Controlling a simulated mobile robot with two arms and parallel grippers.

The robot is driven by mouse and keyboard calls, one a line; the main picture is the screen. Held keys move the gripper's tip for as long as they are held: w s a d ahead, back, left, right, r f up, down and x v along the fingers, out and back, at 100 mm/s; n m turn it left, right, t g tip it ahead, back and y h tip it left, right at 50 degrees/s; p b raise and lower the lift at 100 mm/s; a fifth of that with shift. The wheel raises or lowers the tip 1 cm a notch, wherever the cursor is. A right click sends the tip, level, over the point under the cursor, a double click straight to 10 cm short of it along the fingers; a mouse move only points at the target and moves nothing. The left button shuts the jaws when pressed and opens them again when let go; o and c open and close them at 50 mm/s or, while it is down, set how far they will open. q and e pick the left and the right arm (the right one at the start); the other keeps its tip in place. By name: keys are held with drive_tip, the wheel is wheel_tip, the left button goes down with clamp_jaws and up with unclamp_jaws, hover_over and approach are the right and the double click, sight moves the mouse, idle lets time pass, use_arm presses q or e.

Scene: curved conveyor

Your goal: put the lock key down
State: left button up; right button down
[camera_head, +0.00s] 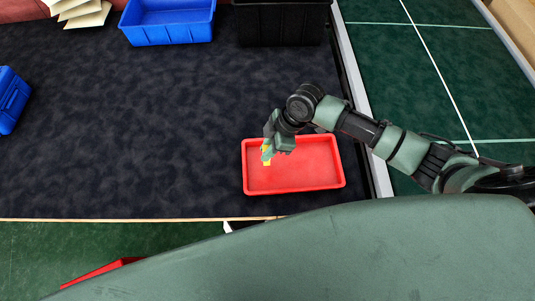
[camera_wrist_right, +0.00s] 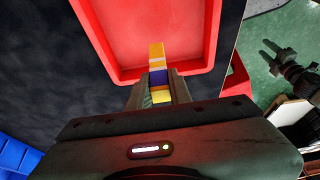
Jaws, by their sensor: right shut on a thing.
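The lock key, a small block-like piece with yellow, dark blue and whitish bands, is between the fingers of my right gripper (camera_head: 267,158). In the right wrist view the lock key (camera_wrist_right: 157,60) sticks out past the fingertips, and the gripper (camera_wrist_right: 159,85) is shut on it. In the head view only a small yellow part of it shows by the fingers. The gripper points down over the left part of a red tray (camera_head: 312,172), which also shows in the right wrist view (camera_wrist_right: 125,30). I cannot tell whether the key touches the tray floor. My left gripper is out of view.
The red tray looks otherwise empty. A blue bin (camera_head: 168,28) and a black bin (camera_head: 282,25) stand at the back of the dark surface (camera_head: 130,130). A blue container (camera_head: 10,100) is at the far left. The middle of the surface is clear.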

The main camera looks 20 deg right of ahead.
drive_tip(key=shift+f, duration=2.1)
drive_tip(key=c, duration=1.3)
unclamp_jaws()
drive_tip(key=shift+f, duration=0.1)
drive_tip(key=b+v, duration=0.1)
drive_tip(key=v, duration=1.1)
